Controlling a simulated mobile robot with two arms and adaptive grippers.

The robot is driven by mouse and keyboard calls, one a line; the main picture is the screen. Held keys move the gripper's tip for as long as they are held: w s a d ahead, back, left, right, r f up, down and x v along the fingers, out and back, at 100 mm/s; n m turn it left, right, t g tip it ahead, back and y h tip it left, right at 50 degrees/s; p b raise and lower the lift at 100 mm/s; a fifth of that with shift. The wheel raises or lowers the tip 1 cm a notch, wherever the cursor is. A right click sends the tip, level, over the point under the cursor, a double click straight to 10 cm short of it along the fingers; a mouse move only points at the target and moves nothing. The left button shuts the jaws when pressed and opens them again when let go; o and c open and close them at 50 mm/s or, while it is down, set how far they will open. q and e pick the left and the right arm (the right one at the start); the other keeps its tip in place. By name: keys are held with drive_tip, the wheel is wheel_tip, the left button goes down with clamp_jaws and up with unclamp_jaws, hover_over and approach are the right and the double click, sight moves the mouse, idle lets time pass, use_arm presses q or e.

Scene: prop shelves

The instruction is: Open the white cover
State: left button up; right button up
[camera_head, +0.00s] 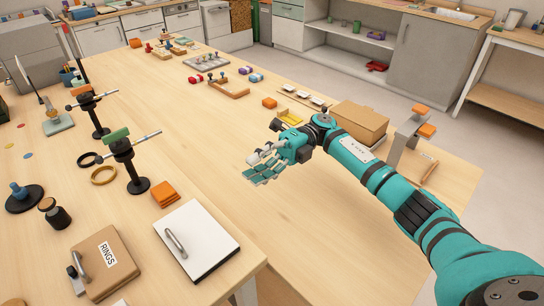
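The white cover (210,250) is a flat white panel with a grey bar handle (176,243) near its left side. It lies closed on a dark-edged base at the table's front edge. My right gripper (257,168), teal and grey, reaches in from the right. It is up and to the right of the cover, apart from it, with its fingers pointing left and down. My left gripper is not in view.
A brown box marked RINGS (105,262) lies just left of the cover. An orange block stack (165,194) and a black stand with a rod (137,185) are behind it. A cardboard box (360,121) is near my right arm. Bare table lies right of the cover.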

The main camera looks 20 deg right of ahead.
drive_tip(key=shift+v, duration=2.75)
